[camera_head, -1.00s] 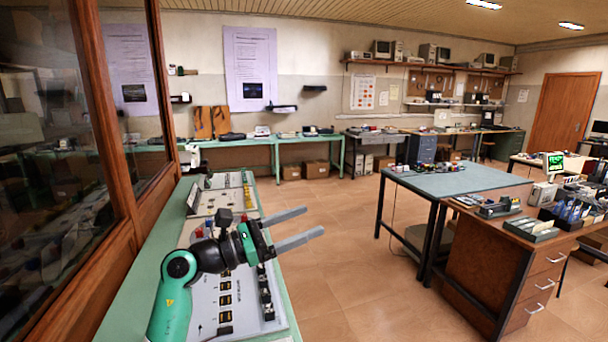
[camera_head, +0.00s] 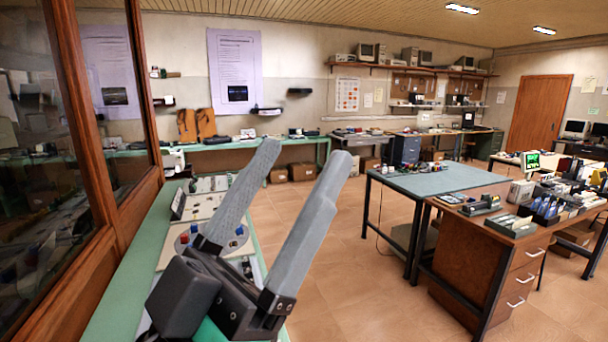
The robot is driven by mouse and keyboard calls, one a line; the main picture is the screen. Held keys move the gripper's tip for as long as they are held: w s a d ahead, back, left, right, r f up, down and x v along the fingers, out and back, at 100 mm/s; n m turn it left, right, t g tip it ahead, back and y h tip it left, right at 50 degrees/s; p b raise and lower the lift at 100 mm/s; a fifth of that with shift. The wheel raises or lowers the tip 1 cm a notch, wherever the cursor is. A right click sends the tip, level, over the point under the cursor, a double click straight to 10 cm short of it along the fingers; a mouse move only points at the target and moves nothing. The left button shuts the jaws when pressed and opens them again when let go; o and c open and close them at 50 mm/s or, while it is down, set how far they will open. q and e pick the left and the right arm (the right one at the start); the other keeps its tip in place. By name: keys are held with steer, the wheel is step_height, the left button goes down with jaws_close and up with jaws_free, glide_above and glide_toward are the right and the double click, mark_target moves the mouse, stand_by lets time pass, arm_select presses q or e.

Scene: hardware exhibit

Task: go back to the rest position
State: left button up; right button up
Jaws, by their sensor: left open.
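My left gripper (camera_head: 299,168) is large and close to the camera in the lower middle of the head view. Its two grey fingers point up and to the right and stand apart, with nothing between them. It is above the green bench (camera_head: 120,277) and hides part of the panels on it. My right gripper is not in view.
Panels with knobs (camera_head: 199,205) lie on the green bench along the wood-framed glass (camera_head: 95,130) at the left. A blue-topped table (camera_head: 430,181) and a wooden desk (camera_head: 470,262) with electronics stand at the right. The brown floor (camera_head: 345,265) between is clear.

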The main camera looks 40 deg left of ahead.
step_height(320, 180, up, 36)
steer(key=p, duration=3.6)
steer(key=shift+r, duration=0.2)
